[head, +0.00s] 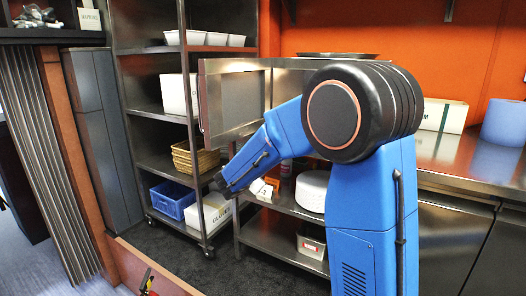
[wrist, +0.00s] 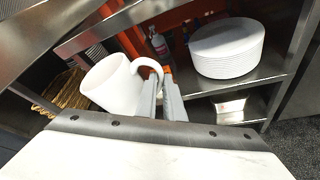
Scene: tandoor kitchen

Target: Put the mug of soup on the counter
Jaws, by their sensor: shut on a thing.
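A white mug (wrist: 112,88) is in the wrist view, left of centre, tilted in the picture. In the head view the mug cannot be made out, and the dark end of my arm is in front of the shelving. The steel counter (head: 458,165) runs along the right in the head view, partly behind my arm.
A steel microwave-like box with its door (head: 238,100) open stands behind my arm. White plates (wrist: 228,48) are stacked on a shelf below. A blue roll (head: 504,122) and white box (head: 443,115) stand on the counter.

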